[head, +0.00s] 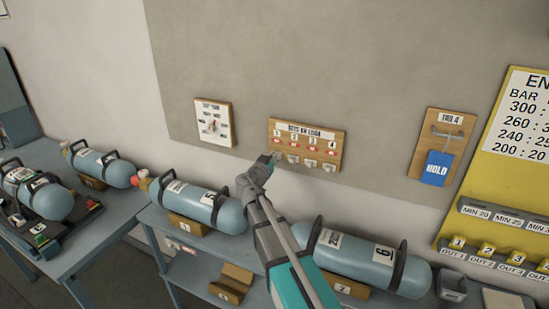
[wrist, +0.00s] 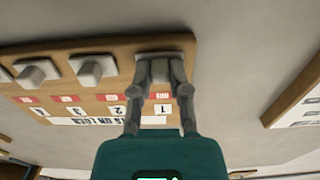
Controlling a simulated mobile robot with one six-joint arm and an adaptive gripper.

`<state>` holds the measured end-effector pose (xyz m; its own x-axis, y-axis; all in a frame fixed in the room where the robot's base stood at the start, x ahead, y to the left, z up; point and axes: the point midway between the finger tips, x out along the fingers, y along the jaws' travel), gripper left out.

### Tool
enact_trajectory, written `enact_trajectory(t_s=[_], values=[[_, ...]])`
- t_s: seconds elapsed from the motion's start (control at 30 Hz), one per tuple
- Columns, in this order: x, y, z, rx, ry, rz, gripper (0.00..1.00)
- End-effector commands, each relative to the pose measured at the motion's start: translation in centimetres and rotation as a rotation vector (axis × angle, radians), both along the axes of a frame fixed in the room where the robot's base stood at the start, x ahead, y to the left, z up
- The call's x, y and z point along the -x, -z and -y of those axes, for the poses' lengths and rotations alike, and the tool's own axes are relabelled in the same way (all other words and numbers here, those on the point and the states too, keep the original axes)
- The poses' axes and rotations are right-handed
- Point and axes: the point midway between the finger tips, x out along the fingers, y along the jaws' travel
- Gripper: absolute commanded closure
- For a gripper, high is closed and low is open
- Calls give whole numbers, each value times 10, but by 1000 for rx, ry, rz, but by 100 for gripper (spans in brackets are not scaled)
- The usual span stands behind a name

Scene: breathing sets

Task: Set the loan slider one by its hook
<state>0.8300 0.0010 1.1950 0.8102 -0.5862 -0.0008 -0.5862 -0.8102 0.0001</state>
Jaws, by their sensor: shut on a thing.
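The loan board (head: 340,150), headed "SETS ON LOAN", is a wooden panel on the wall with columns numbered 1 to 4, each with a red label. Its pale grey sliders stand in a row at the lower edge. My gripper (head: 272,158) is at the left end of the board, at column 1. In the wrist view, upside down, both fingers of my gripper (wrist: 160,72) are closed around slider one (wrist: 165,42), of which only part shows behind them. Neighbouring sliders two (wrist: 96,70) and three (wrist: 36,73) stand free beside it.
A wooden hook board (head: 450,115) with a blue HOLD tag (head: 436,169) hangs to the right. Cylinders (head: 200,205) and (head: 370,262) lie on the bench below my arm.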

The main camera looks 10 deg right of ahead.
Motion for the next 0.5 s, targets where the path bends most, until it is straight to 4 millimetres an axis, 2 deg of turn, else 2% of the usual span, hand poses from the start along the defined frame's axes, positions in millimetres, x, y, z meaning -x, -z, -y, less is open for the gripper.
enact_trajectory(t_s=[0.27,0.5], values=[[0,-1,0,0,0,0,100],[0,-15,1,1,0,1,100]])
